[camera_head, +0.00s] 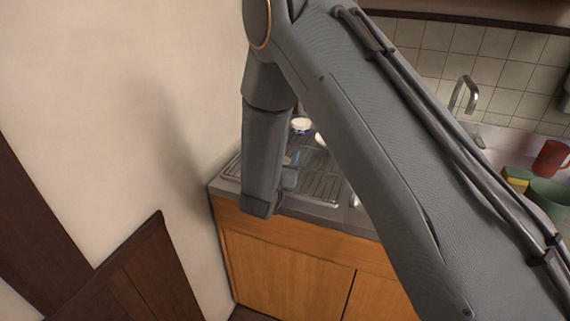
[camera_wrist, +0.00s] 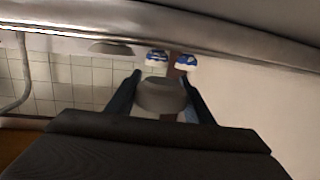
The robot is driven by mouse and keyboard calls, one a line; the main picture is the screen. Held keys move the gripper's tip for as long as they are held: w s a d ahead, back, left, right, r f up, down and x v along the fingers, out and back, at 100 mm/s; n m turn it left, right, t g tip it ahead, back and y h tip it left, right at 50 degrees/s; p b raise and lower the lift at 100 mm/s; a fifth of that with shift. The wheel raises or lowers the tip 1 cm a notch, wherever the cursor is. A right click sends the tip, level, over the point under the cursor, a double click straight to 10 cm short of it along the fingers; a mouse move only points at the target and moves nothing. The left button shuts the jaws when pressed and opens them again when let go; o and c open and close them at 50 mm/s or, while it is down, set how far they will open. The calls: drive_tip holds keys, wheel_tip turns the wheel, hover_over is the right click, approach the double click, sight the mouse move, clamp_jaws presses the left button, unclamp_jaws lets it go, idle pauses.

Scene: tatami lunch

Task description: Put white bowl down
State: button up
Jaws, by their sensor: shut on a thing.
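My gripper (camera_wrist: 161,80) shows in the wrist view with its two dark fingers on either side of a pale grey-white bowl (camera_wrist: 162,97). It is shut on this bowl, and the bowl looks clear of the surfaces around it. In the head view my arm hides most of the gripper and the held bowl cannot be made out for certain.
Blue-and-white dishes (camera_wrist: 157,58) show in the wrist view. A red mug (camera_head: 551,157) and green container (camera_head: 548,196) are at right.

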drive_tip(key=shift+f, duration=1.5)
drive_tip(key=shift+f, duration=0.2)
drive_tip(key=o, duration=1.1)
drive_tip(key=shift+o, duration=0.2)
drive_tip(key=shift+r, duration=0.1)
drive_tip(key=shift+r+p, duration=0.15)
drive_tip(key=shift+p, duration=0.15)
drive_tip(key=b+v, duration=0.3)
drive_tip(key=v, duration=0.9)
